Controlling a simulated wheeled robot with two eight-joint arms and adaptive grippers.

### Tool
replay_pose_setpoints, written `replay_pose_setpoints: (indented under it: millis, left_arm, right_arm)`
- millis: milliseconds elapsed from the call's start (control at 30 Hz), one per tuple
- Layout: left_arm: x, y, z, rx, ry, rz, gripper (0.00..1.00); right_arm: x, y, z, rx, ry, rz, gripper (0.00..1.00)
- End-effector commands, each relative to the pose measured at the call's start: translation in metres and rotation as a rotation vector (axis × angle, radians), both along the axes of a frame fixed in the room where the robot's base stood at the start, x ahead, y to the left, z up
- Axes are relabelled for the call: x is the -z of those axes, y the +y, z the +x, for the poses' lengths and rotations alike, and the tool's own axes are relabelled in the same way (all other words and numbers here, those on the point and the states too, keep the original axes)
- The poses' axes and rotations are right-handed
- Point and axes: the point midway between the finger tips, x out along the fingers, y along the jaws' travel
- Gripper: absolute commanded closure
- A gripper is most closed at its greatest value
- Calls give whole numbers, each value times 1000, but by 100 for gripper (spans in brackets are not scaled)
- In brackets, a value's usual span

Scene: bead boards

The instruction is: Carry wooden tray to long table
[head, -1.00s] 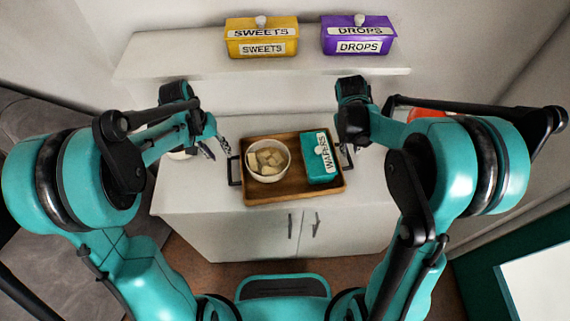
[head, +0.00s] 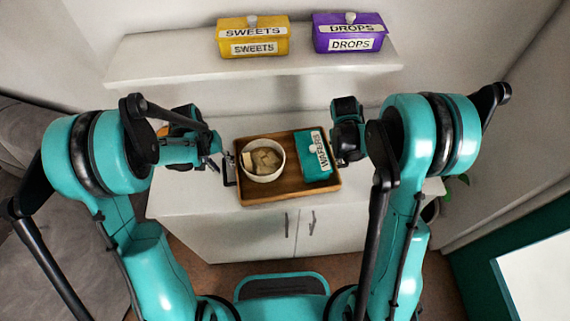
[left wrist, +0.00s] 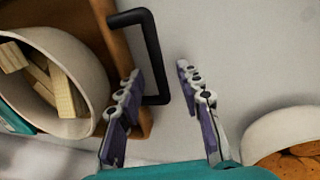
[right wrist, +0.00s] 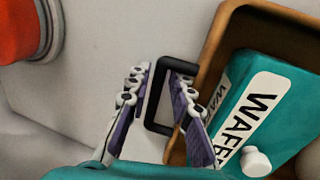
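The wooden tray (head: 291,178) rests on a white cabinet and carries a white bowl (head: 248,172) of pale blocks and a teal WAFERS box (head: 316,168). My left gripper (head: 217,165) is at the tray's left handle; in the left wrist view the open fingers (left wrist: 162,100) stand either side of the black handle (left wrist: 150,50). My right gripper (head: 343,160) is at the right end; in the right wrist view its open fingers (right wrist: 158,95) straddle the outer bar of the other black handle (right wrist: 178,64). I see no clear long table.
The white cabinet (head: 190,200) has a shelf (head: 160,62) behind, with a yellow SWEETS box (head: 253,38) and a purple DROPS box (head: 348,34). A bowl of brown pieces (left wrist: 290,160) is beside my left gripper. A red object (right wrist: 18,30) is near my right gripper.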

Motion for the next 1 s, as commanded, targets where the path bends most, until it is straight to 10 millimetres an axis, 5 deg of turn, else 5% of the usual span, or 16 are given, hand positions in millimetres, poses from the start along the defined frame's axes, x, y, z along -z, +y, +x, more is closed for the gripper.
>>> replay_pose_setpoints:
  millis: [233,333,400,1000]
  left_arm:
    - [0,0,0,0,0,0,64]
    - [0,0,0,0,0,0,88]
    - [0,0,0,0,0,0,100]
    - [-13,0,0,0,0,0,100]
  right_arm:
    - [0,0,0,0,0,0,78]
    - [0,0,0,0,0,0,100]
    - [0,0,0,0,0,0,100]
    - [-13,0,0,0,0,-1,100]
